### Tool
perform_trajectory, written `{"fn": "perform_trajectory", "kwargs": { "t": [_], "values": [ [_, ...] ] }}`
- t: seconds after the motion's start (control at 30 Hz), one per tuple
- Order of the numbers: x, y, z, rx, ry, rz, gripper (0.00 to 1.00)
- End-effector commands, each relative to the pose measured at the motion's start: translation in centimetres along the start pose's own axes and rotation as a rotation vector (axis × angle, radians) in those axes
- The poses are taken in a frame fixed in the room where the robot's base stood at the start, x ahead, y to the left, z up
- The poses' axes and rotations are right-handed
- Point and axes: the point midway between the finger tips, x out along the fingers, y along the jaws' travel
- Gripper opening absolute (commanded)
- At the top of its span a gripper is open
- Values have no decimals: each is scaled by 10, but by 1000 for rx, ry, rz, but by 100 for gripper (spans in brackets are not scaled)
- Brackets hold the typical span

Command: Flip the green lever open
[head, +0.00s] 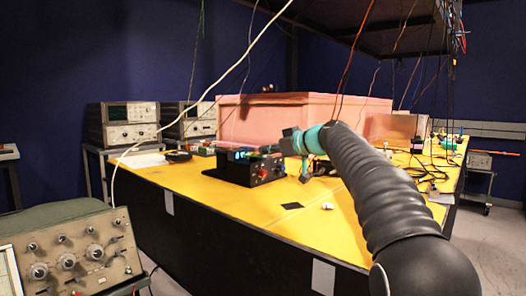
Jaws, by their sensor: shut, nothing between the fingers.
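A black box (252,170) stands on the yellow table top, with red knobs on its front and a lit cyan patch (240,155) at its upper left. I cannot clearly make out the green lever. A small dark greenish part (268,149) shows at the top of the box, but I cannot tell whether it is the lever or how it is turned. My gripper (305,178) is small in the view, just right of the box, below my grey and teal wrist. It is shut and empty. My wrist and arm hide what lies behind them.
A large pink foam block (305,112) stands behind the box. Cables hang from above, and a white one (190,108) crosses the left side. Loose wires and small parts lie on the right of the yellow table (210,187). Its front left area is mostly clear. Instruments (75,250) stand at left.

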Motion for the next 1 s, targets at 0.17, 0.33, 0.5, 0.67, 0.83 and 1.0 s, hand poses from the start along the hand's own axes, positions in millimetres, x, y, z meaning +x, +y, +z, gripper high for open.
{"fn": "perform_trajectory", "kwargs": {
  "t": [0.17, 0.33, 0.5, 0.67, 0.83, 1.0],
  "values": [
    [-37, 0, -2, -1, 1, 3, 0],
    [-69, 0, -1, 0, 2, 4, 0],
    [-92, 0, -2, 1, 2, 3, 0],
    [-102, -1, -1, 0, 2, 0, 0],
    [-103, -1, -1, 0, 2, 0, 0],
    [-103, -1, -1, 0, 2, 0, 0]
  ]
}}
